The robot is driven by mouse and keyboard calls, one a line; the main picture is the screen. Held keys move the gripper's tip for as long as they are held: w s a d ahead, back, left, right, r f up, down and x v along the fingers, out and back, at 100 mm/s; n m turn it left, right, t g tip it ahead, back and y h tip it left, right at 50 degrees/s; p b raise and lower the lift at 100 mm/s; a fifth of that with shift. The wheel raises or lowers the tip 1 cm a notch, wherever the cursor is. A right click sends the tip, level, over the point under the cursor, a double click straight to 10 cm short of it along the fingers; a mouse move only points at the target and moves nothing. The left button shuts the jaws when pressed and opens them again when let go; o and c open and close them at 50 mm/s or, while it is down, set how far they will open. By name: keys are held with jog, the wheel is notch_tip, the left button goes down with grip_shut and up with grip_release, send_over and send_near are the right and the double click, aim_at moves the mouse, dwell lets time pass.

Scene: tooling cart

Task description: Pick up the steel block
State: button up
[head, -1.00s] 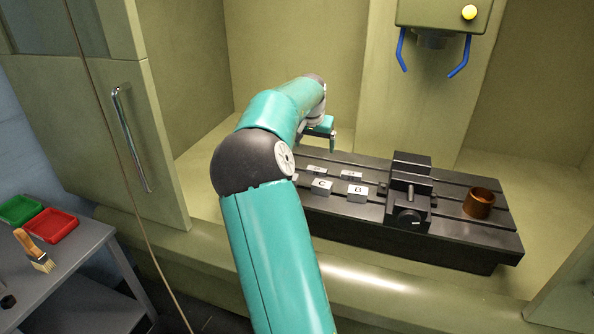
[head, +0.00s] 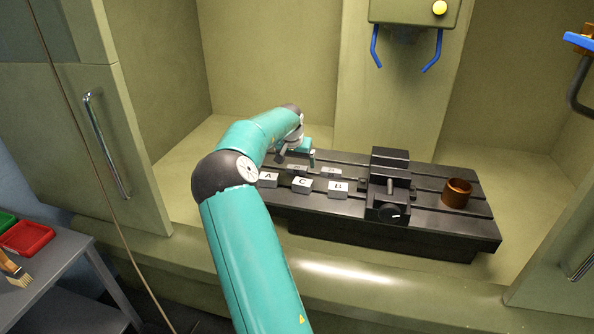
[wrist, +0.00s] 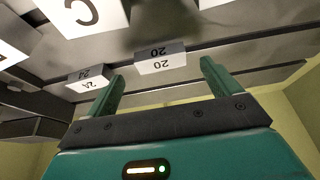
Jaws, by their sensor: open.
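Several pale steel blocks lie on the dark slotted table. Lettered blocks A (head: 268,180), C (head: 302,187) and B (head: 337,191) form the front row. Behind them are the smaller block 20 (head: 297,169) and block 24 (head: 331,172). I cannot tell which one the task means. My gripper (head: 297,157) is open and empty, just above and behind block 20. In the wrist view, block 20 (wrist: 161,60) lies just beyond the gap between my fingertips (wrist: 161,70), not gripped. Block 24 (wrist: 85,79) is outside the left finger. Block C (wrist: 85,14) is at the top.
A dark vise (head: 388,190) stands right of the blocks, with a copper-coloured ring (head: 457,192) farther right. A machine head with blue nozzles (head: 408,45) hangs above. A grey cart with a red tray (head: 26,238) and a brush (head: 13,270) is at left.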

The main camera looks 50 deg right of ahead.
aim_at(297, 167)
jog(key=shift+x, duration=1.55)
jog(key=c, duration=1.3)
jog(key=shift+r, duration=0.1)
jog(key=shift+r, duration=0.35)
notch_tip(297, 167, up, 2)
jog(key=shift+r, duration=0.15)
jog(key=s+a+r, duration=0.5)
jog(key=s+r, duration=0.1)
jog(key=s, duration=0.1)
jog(key=s+a+r, duration=0.3)
jog(key=s+r, duration=0.1)
jog(key=shift+s+a, duration=0.1)
jog(key=shift+a, duration=0.2)
